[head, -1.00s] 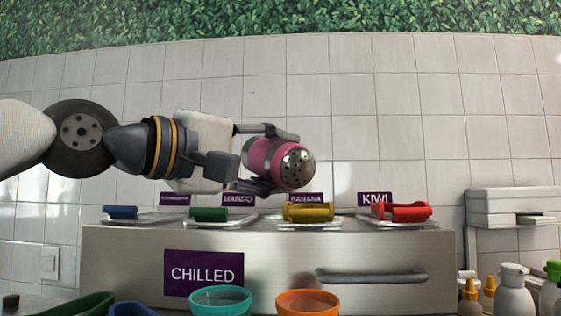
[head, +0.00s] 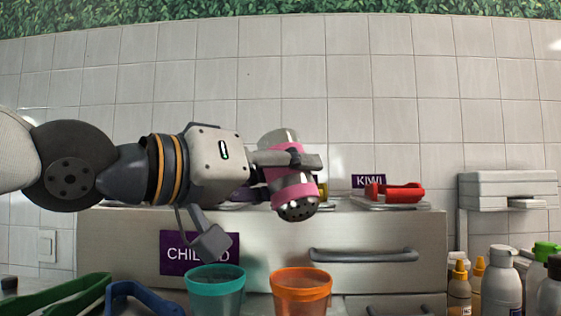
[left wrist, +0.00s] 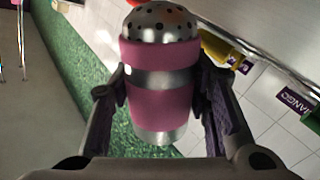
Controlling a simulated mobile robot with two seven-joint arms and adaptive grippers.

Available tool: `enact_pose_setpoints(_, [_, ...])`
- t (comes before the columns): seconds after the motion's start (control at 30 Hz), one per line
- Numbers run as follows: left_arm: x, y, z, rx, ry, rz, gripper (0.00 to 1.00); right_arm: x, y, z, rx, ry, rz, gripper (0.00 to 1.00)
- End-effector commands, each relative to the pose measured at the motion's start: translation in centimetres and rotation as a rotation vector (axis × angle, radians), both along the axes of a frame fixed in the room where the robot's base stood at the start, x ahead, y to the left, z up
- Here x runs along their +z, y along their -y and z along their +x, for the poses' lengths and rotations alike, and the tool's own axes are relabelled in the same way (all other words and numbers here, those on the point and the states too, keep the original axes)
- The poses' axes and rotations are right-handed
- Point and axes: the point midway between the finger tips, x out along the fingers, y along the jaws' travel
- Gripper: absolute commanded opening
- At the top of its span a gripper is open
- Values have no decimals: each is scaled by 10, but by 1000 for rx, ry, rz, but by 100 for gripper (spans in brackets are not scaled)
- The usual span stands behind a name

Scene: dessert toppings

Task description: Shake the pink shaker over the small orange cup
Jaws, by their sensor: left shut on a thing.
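The pink shaker (head: 291,190) has silver bands and a perforated metal cap. My left gripper (head: 300,160) is shut on its body. In the head view the shaker is tilted with its cap down and toward me, in the picture just above the orange cup (head: 301,290). The orange cup stands at the bottom, right of a teal cup (head: 215,291). In the left wrist view the shaker (left wrist: 158,100) sits between both finger pads, cap at the top of the picture. My right gripper is in neither view.
A steel chilled cabinet (head: 270,270) stands behind the cups, with a red-handled tool (head: 395,192) on a tray on top. Green tongs (head: 62,297) and blue tongs (head: 140,295) lie at the left. Several bottles (head: 502,280) stand at the right.

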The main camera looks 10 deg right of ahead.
Motion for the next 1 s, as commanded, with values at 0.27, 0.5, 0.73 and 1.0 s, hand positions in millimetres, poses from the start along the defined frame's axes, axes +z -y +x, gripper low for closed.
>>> enact_pose_setpoints(0.27, [22, -1, 2, 1, -6, -13, 13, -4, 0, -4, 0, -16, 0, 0])
enact_pose_setpoints(0.5, [40, -1, 2, 2, -6, -12, 13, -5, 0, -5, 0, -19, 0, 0])
enact_pose_setpoints(0.73, [57, -1, 1, 2, -3, -12, 13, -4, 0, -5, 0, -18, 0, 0])
enact_pose_setpoints(1.0, [68, -1, 0, 0, -4, -9, 13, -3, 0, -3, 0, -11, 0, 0])
